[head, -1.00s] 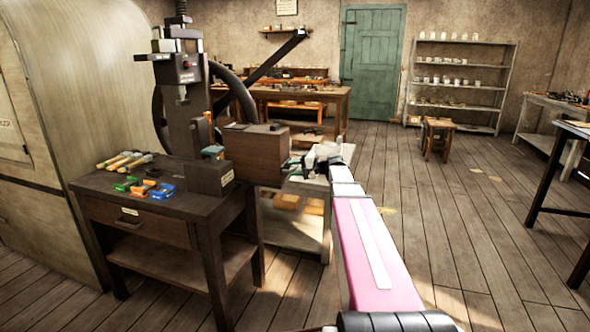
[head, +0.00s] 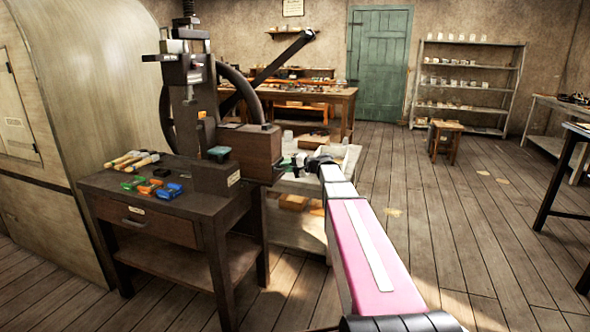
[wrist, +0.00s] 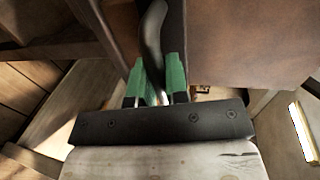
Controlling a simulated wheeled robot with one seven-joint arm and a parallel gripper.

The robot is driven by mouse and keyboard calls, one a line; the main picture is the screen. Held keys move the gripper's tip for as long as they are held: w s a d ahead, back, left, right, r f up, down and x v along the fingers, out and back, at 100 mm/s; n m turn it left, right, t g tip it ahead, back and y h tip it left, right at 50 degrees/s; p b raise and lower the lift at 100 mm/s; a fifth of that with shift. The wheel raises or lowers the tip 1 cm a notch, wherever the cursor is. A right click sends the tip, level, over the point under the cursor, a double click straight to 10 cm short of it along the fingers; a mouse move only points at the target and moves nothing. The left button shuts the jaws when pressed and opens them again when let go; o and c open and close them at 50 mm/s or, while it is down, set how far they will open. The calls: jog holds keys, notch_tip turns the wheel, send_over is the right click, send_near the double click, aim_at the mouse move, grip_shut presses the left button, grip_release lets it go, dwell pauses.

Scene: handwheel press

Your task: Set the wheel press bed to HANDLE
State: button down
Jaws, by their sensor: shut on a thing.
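The wheel press (head: 200,125) stands on a dark wooden bench at left. Its dark handwheel (head: 249,92) shows partly behind the column; its lower part is hidden by a brown wooden block (head: 250,150). My gripper (head: 281,167) is low at the block's right side. A teal block (head: 219,152) sits near the column's foot. A small label (head: 233,179) is on the press base, too small to read.
The bench (head: 130,190) holds wood-handled tools (head: 135,160) and several coloured pieces (head: 152,187). A pale shelf stand (head: 290,230) is close behind my gripper. A black slanted bar (head: 282,58) reaches over the back table.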

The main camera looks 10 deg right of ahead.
aim_at(277, 164)
jog(key=shift+r+x, duration=0.2)
jog(key=shift+x, duration=0.7)
jog(key=shift+r+x, duration=0.15)
jog(key=shift+x, duration=0.75)
jog(key=shift+r+x, duration=0.2)
jog(key=shift+x, duration=0.7)
jog(key=c, duration=1.1)
grip_release()
jog(key=v, duration=1)
jog(key=shift+s+d+r, duration=0.1)
jog(key=shift+s+d, duration=0.1)
jog(key=shift+d, duration=0.1)
